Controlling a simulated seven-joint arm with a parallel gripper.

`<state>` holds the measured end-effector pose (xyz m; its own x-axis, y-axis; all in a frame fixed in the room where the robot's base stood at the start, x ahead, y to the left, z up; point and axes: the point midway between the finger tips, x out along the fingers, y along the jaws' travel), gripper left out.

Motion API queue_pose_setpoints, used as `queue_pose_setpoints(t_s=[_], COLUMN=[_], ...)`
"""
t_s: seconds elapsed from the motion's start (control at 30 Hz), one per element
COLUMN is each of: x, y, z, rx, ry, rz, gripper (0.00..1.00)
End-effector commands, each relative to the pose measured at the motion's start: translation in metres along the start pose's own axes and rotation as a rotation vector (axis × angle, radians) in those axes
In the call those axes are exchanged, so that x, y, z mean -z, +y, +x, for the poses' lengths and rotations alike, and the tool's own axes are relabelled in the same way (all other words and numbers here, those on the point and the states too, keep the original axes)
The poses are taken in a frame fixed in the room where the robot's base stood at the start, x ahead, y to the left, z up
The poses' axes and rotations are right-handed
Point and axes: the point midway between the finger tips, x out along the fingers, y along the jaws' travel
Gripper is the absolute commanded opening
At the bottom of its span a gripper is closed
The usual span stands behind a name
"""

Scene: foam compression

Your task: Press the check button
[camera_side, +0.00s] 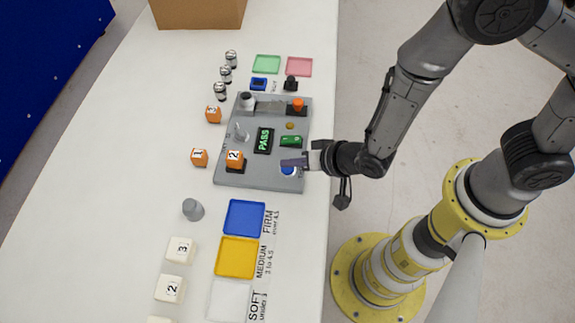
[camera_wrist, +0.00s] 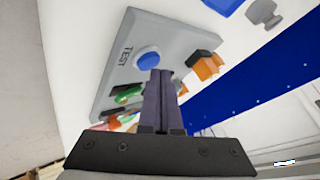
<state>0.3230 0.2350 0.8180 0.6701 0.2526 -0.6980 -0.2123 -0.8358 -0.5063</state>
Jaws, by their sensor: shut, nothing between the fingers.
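A grey test panel (camera_side: 225,178) lies on the white table, and it also shows in the wrist view (camera_wrist: 125,40). A round blue button (camera_side: 288,171) sits near its front right corner. In the wrist view the blue button (camera_wrist: 148,60) is next to the printed word TEST. No label reading "check" can be made out. My gripper (camera_side: 287,162) is shut and empty, with its fingertips at the blue button. In the wrist view the fingertips (camera_wrist: 161,74) overlap the button's lower edge; I cannot tell whether they touch it. The panel's display (camera_side: 264,140) reads PASS in green.
An orange cube marked 2 (camera_side: 235,158) sits on the panel, with cube 1 (camera_side: 199,157) beside it. An orange knob (camera_side: 298,104) stands at the panel's back. Blue (camera_side: 245,217) and yellow (camera_side: 236,257) trays lie in front. Small weights (camera_side: 220,91) stand behind left.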

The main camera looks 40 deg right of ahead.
Motion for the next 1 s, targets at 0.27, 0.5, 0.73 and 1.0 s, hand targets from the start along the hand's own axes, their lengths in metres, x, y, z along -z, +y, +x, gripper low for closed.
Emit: queue_pose_setpoints(t_s=[0.27, 0.5, 0.73, 1.0], x=[0.003, 0.005, 0.016, 0.027], y=[-0.003, -0.006, -0.017, -0.027], z=[-0.004, -0.007, -0.021, -0.037], rx=[0.001, 0.003, 0.005, 0.003], ry=[0.0, 0.001, 0.003, 0.002], rz=[-0.001, -0.001, 0.001, -0.001], gripper=[0.0, 0.0, 0.0, 0.0])
